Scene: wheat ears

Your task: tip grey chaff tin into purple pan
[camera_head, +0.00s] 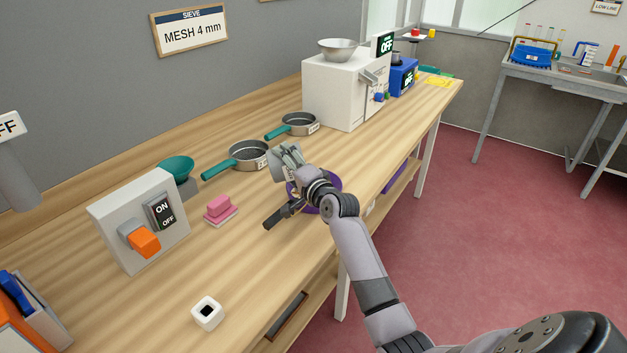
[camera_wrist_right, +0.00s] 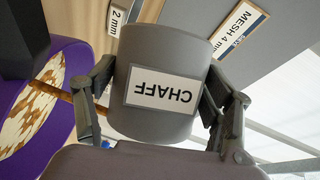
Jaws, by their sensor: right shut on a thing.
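My right gripper (camera_wrist_right: 158,112) is shut on the grey chaff tin (camera_wrist_right: 168,50), with one finger on each side of it. The tin's white CHAFF label reads upside down in the wrist view. In the head view the tin (camera_head: 285,156) is small and partly hidden by my gripper. The purple pan (camera_head: 333,184) is on the bench, mostly hidden behind my right wrist. In the wrist view the pan (camera_wrist_right: 60,70) is at the left beside the tin, with pale and brown flakes inside. The tin's contents cannot be seen. My left gripper is not in view.
Two sieves with green handles (camera_head: 248,155) (camera_head: 298,124) stand behind the pan. A white machine (camera_head: 335,90) stands farther along. The front bench is mostly clear.

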